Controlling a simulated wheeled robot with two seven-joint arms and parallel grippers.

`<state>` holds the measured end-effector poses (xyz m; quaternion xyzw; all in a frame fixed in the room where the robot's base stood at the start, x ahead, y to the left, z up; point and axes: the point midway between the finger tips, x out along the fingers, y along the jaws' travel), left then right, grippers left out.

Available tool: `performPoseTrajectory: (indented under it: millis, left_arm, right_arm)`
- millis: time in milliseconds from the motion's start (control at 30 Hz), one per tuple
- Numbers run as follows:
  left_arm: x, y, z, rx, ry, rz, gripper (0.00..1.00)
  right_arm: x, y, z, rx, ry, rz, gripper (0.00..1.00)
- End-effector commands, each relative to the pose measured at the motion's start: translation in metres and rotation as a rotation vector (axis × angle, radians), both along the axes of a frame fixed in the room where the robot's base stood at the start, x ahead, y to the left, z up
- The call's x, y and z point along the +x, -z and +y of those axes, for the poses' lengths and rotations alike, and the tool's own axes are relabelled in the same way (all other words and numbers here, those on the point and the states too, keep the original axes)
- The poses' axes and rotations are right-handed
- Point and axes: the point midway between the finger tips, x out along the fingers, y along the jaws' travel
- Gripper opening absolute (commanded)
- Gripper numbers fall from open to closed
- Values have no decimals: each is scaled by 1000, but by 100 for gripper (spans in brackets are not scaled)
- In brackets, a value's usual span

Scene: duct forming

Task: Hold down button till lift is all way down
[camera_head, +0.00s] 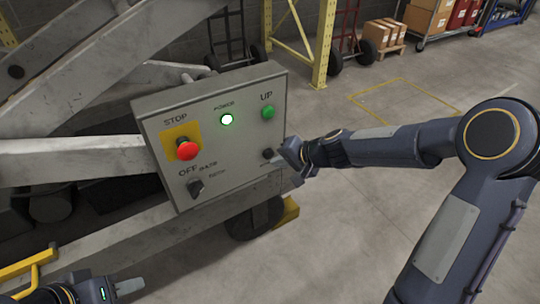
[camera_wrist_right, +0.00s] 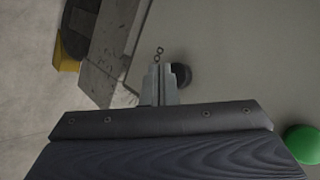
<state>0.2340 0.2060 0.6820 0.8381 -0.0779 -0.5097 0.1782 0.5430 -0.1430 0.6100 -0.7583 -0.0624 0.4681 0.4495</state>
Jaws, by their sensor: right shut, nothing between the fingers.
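A grey control box (camera_head: 222,150) is on the lift (camera_head: 70,157), whose grey beams fill the left of the head view. Below the green UP button (camera_head: 267,111) is a small black button (camera_head: 268,154) with its label hidden or unreadable. My right gripper (camera_head: 280,160) is shut and empty, its tips at the black button. In the right wrist view the tips overlap the edge of the dark button (camera_wrist_right: 182,77); I cannot tell whether they press it. My left gripper (camera_head: 128,287) is low at the left, away from the box, only partly in view.
The box also has a red STOP button (camera_head: 187,150), a lit POWER lamp (camera_head: 227,119) and a black selector knob (camera_head: 196,187) by OFF. A yellow post (camera_head: 323,45), hand trucks and boxes (camera_head: 383,33) stand behind. The floor at right is open.

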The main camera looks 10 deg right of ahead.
Motion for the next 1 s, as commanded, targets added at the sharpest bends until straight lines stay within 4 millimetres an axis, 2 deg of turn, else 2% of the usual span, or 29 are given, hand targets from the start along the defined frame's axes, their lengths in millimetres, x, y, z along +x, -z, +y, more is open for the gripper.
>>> performPoseTrajectory:
  millis: [1000]
  left_arm:
    - [0, -3, 0, 0, 0, 0, 36]
  right_arm:
    - [10, 0, 4, -1, -1, -1, 0]
